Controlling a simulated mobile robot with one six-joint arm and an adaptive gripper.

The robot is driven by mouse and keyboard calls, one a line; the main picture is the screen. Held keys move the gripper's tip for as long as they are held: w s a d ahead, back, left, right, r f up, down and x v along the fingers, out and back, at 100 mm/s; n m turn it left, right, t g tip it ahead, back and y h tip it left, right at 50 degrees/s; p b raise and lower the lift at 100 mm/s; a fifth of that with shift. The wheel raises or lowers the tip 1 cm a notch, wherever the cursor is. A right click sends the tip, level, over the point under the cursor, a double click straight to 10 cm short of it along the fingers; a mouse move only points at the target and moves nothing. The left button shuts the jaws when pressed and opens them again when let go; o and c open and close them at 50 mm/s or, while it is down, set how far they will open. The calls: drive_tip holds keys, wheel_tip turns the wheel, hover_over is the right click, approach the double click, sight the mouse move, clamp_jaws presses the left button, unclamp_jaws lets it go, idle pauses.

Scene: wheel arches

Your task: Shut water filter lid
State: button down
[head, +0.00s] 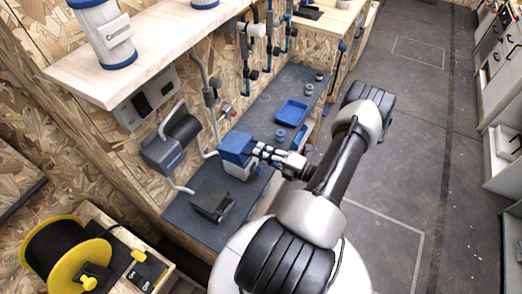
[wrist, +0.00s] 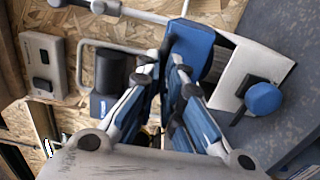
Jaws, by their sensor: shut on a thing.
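The water filter is a small white box (head: 240,172) with a blue lid (head: 236,145), standing on the dark grey bench. In the wrist view the blue lid (wrist: 193,48) stands at an angle to the white body (wrist: 243,72), with a dark gap between them, so it looks partly open. A blue round knob (wrist: 263,98) sits on the body's face. My gripper (head: 257,150) reaches in from the right at lid height. In the wrist view its fingertips (wrist: 165,65) are closed at the lid's near edge, which lies between them. The hinge is hidden.
A dark box (head: 212,200) stands in front of the filter on the bench (head: 262,112). A grey-black device (head: 172,143) hangs on the wall to the left. A blue tray (head: 292,112) lies behind. Pipes rise beside the filter. The floor at right is clear.

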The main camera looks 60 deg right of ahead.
drive_tip(key=shift+g, duration=0.5)
drive_tip(key=f, duration=0.4)
drive_tip(key=shift+a+b, duration=0.2)
drive_tip(key=shift+b, duration=0.1)
drive_tip(key=c, duration=1.3)
unclamp_jaws()
drive_tip(key=shift+w+f, duration=0.15)
drive_tip(key=shift+w, duration=0.2)
drive_tip(key=o, duration=0.7)
drive_tip(key=shift+w+d+f, duration=0.1)
drive_tip(key=shift+w+f, duration=0.05)
drive_tip(key=shift+w, duration=0.35)
drive_tip(key=shift+s, duration=0.1)
drive_tip(key=shift+c, duration=0.5)
drive_tip(key=shift+s, duration=0.2)
drive_tip(key=shift+c, duration=0.7)
drive_tip(key=s, duration=0.4)
drive_tip(key=shift+d+r, duration=0.25)
drive_tip(key=shift+r, duration=0.05)
drive_tip(key=c, duration=0.8)
drive_tip(key=s, duration=0.5)
drive_tip(key=s+r, duration=0.1)
drive_tip(key=s, duration=0.2)
drive_tip(key=shift+d, duration=0.3)
drive_tip(key=shift+c, duration=0.2)
